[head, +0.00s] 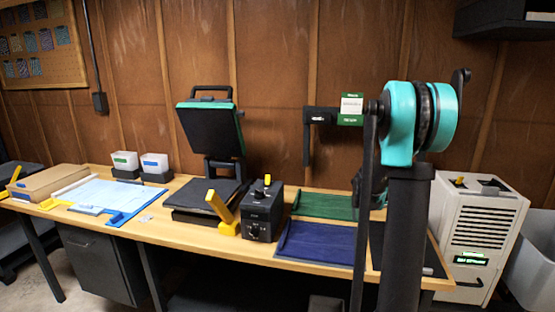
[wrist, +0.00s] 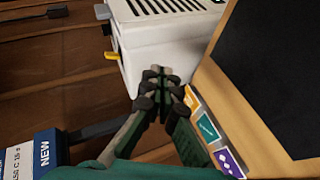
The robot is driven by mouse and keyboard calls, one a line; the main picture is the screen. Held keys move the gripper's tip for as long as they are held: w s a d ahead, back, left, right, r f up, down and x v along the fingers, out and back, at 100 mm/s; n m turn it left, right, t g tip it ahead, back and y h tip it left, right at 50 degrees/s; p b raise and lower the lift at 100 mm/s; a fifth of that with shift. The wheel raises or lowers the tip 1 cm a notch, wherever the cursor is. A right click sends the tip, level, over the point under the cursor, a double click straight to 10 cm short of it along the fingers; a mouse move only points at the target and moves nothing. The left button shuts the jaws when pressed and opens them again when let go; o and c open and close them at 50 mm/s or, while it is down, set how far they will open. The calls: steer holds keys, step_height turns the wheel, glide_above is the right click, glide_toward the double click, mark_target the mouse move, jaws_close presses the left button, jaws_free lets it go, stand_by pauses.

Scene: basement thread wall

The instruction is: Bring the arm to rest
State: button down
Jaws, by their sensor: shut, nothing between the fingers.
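My gripper (wrist: 158,82) shows in the wrist view with its two dark fingers brought together and nothing between the tips. It is above the right part of the bench, with the white vented machine beyond the tips. In the head view my teal and black arm stands upright at the right, in front of the bench. The arm hides most of the gripper there, so its exact height over the bench cannot be told.
The wooden bench (head: 180,207) holds a heat press (head: 210,130), a black control box (head: 262,212), a blue mat (head: 318,244) and a green mat (head: 325,205). A white vented machine (head: 478,235) stands at the right. A green-and-white sign (head: 351,108) is on the wall bracket.

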steer(key=s+a+f+y, duration=0.4)
steer(key=s+a, duration=0.5)
steer(key=a, duration=0.2)
steer(key=s+a+f+t+y, duration=0.1)
steer(key=s+a+f+y, duration=0.3)
steer(key=s+a, duration=0.6)
steer(key=s+a+f+n+y, duration=0.1)
steer(key=s+a+f+y, duration=0.4)
steer(key=s+a, duration=0.4)
steer(key=a+f, duration=0.1)
steer(key=a, duration=0.2)
steer(key=shift+s, duration=0.4)
steer(key=shift+a+f, duration=0.1)
